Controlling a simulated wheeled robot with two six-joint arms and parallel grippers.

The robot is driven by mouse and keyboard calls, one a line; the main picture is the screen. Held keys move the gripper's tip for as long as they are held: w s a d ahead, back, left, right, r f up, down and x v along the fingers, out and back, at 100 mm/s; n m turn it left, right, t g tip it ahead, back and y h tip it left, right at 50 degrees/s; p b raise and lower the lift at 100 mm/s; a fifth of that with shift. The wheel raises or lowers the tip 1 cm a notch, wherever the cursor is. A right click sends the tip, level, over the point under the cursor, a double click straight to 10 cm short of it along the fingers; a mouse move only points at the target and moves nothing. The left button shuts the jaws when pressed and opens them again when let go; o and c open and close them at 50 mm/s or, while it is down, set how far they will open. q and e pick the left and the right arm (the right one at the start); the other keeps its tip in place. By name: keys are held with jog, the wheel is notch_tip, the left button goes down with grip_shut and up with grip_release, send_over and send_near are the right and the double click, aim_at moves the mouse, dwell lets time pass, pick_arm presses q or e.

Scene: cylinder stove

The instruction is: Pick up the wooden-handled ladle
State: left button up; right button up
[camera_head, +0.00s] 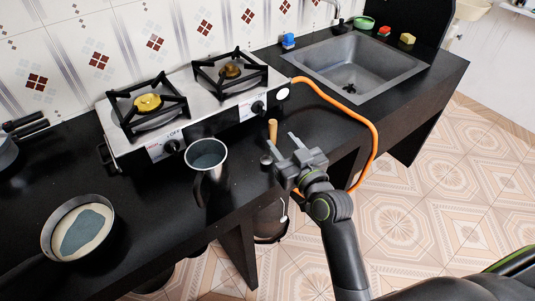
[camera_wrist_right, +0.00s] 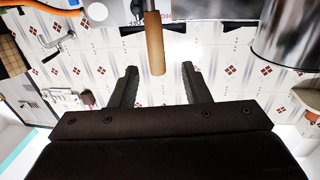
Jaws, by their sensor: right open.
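The ladle's wooden handle (camera_head: 272,130) stands up in the head view, just in front of the stove's right end. Its lower part is hard to make out beside my gripper. In the right wrist view the wooden handle (camera_wrist_right: 155,45) points between my fingers, with its end near the level of the fingertips. My right gripper (camera_head: 284,142) is open and empty, close to the handle at the counter's front. Its two fingers (camera_wrist_right: 159,69) show apart in the right wrist view, one on each side of the handle's line. My left gripper is not in view.
A metal cup (camera_head: 211,178) stands left of my gripper, and a pan (camera_head: 51,239) sits farther left. The two-burner stove (camera_head: 193,127) is behind. An orange hose (camera_head: 373,150) loops close on the right. A sink (camera_head: 354,67) is at the back right.

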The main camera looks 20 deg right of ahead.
aim_at(275, 131)
jog(key=shift+w+a, duration=0.1)
jog(key=shift+w, duration=0.6)
jog(key=shift+w+a+r+p, duration=0.1)
jog(key=shift+w+p, duration=0.25)
jog(key=shift+w, duration=0.15)
jog(key=w+p, duration=0.1)
jog(key=w, duration=0.2)
jog(key=shift+w+a, duration=0.1)
jog(key=shift+w, duration=0.05)
jog(key=shift+w+a, duration=0.15)
jog(key=shift+w, duration=0.3)
grip_shut()
